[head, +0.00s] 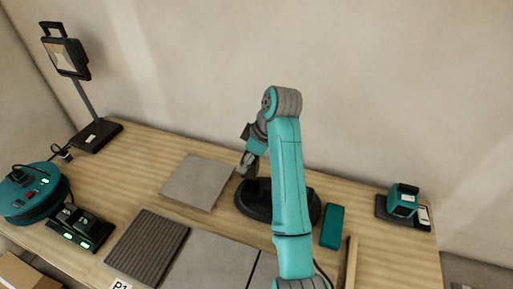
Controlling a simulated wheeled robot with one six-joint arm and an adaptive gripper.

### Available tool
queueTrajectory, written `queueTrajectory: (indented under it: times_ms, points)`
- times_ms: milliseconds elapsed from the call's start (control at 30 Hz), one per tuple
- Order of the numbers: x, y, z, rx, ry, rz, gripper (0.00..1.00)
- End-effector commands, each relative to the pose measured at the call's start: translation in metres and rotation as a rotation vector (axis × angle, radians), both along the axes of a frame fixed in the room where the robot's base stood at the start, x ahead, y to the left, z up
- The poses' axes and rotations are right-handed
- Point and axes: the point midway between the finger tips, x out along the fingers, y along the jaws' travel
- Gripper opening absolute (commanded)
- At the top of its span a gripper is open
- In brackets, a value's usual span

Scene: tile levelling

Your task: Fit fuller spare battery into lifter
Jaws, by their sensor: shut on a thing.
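My gripper (244,170) is shut on a small greyish thing, above the left side of a black round object (252,207). The held thing is too small and covered to name surely. My arm hides much of the black object, so I cannot tell whether they touch. A black dock (92,240) with dark battery-like blocks (69,213) and two green lights stands at the left. A round teal device (30,205) with a black handle, a red button and a lit display sits at the far left. I cannot tell which device is the lifter.
A work lamp (95,135) stands at the back left. Grey tiles (197,181) and a ribbed dark tile (147,245) lie on the wooden table (150,150). A teal block (332,226) and a teal device on a black tray (402,201) are at the right.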

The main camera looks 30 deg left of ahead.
Motion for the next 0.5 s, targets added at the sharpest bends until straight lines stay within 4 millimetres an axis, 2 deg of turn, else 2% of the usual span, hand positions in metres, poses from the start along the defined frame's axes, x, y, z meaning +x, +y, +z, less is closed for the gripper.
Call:
queueTrajectory:
  times_ms: [267,500]
  points:
    - [0.000,0.000,-0.008,0.000,0.001,0.000,0.19]
    - [0.000,0.000,-0.026,-0.001,0.001,-0.001,0.19]
